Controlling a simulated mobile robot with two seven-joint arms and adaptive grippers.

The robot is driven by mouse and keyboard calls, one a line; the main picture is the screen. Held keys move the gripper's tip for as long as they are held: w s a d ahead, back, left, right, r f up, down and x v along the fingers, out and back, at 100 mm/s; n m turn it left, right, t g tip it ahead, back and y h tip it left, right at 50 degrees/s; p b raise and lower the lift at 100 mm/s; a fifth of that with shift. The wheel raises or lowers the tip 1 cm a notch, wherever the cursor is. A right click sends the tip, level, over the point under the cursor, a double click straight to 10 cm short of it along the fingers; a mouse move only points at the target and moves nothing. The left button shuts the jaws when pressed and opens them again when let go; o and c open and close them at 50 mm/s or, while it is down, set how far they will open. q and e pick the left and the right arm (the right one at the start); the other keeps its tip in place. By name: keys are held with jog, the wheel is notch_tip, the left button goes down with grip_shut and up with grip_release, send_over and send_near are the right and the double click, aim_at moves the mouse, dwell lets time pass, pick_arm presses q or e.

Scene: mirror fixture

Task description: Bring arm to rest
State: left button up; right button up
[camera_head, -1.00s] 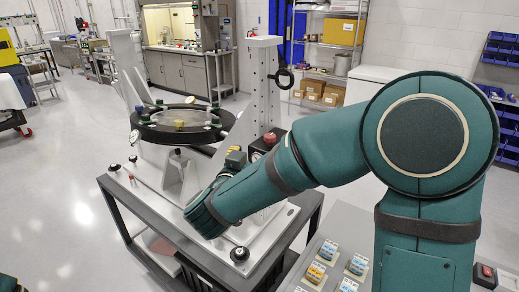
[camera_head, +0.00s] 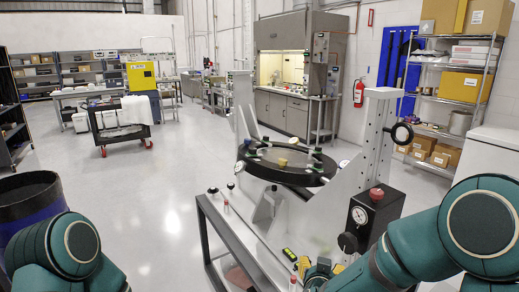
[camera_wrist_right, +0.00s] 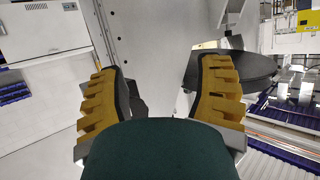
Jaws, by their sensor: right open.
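My right gripper (camera_wrist_right: 160,85) is open in the right wrist view, with its two yellow ribbed fingers wide apart and nothing between them. In the head view my right arm (camera_head: 420,245) comes in from the lower right, and its wrist is low at the bottom edge beside the fixture. My left arm (camera_head: 65,250) shows bent at the lower left of the head view; its gripper is out of view. The mirror fixture's round black-rimmed disc (camera_head: 250,168) stands on its white frame on the cart, and it also shows behind the right finger in the right wrist view (camera_wrist_right: 250,72).
A white upright column (camera_head: 378,135) with a black ring handle and a gauge box (camera_head: 372,215) stand close to my right arm. A dark blue-banded bin (camera_head: 30,195) is beside my left arm. Open floor (camera_head: 150,215) lies left of the cart.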

jog(key=s+a+f+n+g+y, duration=0.1)
jog(key=s+a+f+g+y, duration=0.2)
jog(key=f, duration=0.5)
jog(key=s+a+f+n+g+y, duration=0.1)
jog(key=s+f+g+y, duration=0.1)
jog(key=s+f, duration=0.5)
jog(key=s+a+f+g+y+b, duration=0.1)
jog(key=s+a+f+g+y, duration=0.1)
jog(key=s+f+g, duration=0.4)
jog(key=s+f, duration=0.4)
jog(key=shift+s+a+f+y, duration=0.25)
jog(key=shift+s+y, duration=0.15)
